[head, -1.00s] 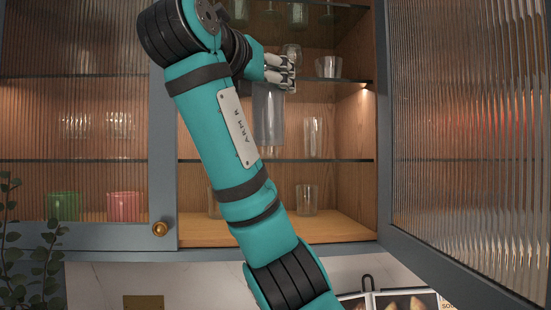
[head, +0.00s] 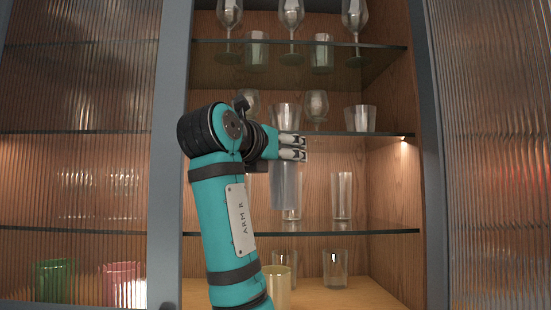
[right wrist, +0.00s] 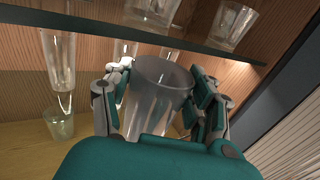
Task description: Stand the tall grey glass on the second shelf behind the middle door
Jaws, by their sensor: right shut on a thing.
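The tall grey glass (head: 286,188) is upright in my right gripper (head: 297,148), inside the open middle cupboard. In the head view its base shows a little above the line of the lower glass shelf (head: 385,231); I cannot tell whether it touches. In the right wrist view the grey glass (right wrist: 160,95) is between the two fingers of my right gripper (right wrist: 157,100), which is shut on it. The open middle door (head: 490,150) is at the right. My left gripper is not in view.
A tall clear glass (head: 342,195) stands to the right on the same shelf, and another clear glass (head: 292,214) shows behind the grey one. A higher glass shelf (head: 380,134) holds several glasses. Short glasses, one (head: 335,268) at the right, stand on the wooden bottom.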

